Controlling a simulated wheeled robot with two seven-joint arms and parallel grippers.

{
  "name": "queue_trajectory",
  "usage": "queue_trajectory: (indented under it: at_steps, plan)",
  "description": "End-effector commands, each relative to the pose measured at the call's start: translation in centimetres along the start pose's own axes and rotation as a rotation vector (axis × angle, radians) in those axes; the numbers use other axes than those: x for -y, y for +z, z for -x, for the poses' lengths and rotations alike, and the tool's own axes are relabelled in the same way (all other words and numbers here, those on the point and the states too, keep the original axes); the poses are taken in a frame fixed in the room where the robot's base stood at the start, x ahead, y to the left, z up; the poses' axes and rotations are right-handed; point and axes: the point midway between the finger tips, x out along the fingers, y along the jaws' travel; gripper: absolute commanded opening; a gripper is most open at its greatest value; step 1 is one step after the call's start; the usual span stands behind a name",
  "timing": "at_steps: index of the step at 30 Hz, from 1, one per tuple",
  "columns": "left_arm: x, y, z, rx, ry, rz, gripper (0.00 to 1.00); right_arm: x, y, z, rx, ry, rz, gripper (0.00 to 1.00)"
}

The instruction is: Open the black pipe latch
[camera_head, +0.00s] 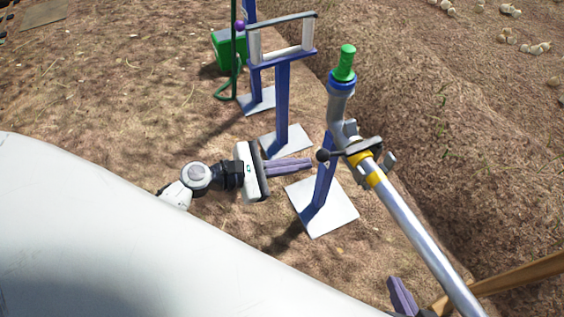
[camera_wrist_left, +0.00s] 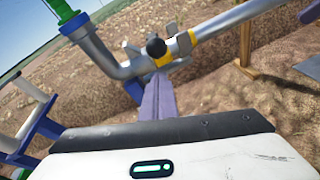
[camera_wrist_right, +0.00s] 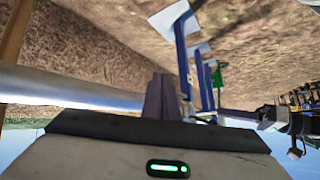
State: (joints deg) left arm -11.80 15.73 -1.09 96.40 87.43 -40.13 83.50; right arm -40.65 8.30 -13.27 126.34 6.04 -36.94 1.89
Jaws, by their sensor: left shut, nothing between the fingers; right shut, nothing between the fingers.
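The black pipe latch (camera_head: 364,147) sits across the yellow-banded joint of the grey pipe (camera_head: 337,108) and the silver pipe (camera_head: 420,235). Its round black knob (camera_head: 323,155) sticks out toward the left; the knob also shows in the left wrist view (camera_wrist_left: 156,47). My left gripper (camera_head: 311,164) is shut and empty, its fingertips just left of and below the knob; I cannot tell whether they touch it. In the left wrist view its fingers (camera_wrist_left: 160,78) point at the knob. My right gripper (camera_head: 394,281) is shut and empty at the bottom, left of the silver pipe; its fingers show in its wrist view (camera_wrist_right: 162,80).
A blue stand (camera_head: 323,180) on a white plate carries the pipe. A green cap (camera_head: 346,62) tops the grey pipe. Another blue stand (camera_head: 282,100) with a white frame and a green box (camera_head: 229,52) stand behind. A wooden beam (camera_head: 520,273) lies at right.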

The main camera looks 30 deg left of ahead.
Motion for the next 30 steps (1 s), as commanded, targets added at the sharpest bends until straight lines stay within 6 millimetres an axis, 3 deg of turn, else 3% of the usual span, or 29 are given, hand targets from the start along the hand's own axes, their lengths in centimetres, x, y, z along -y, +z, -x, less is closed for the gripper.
queue_trajectory:
  at_steps: [6, 20, 24, 30]
  plan:
    - [0.0, 1.7, -0.3, 0.0, -0.001, 0.0, 0.0, -0.2, -0.2, 0.4, -0.014, 0.009, -0.005, 0.0]
    - [0.0, 2.0, -0.4, -0.003, -0.003, 0.0, 0.0, -0.2, -0.5, 0.6, -0.02, 0.012, -0.005, 0.0]
    - [-0.1, 2.7, -0.5, -0.018, -0.013, 0.0, 0.0, -0.4, -0.3, 1.9, -0.04, 0.028, -0.018, 0.0]
    - [-0.3, 4.7, -0.8, -0.062, -0.043, -0.002, 0.0, -0.6, -1.8, 3.1, -0.014, 0.04, 0.017, 0.0]
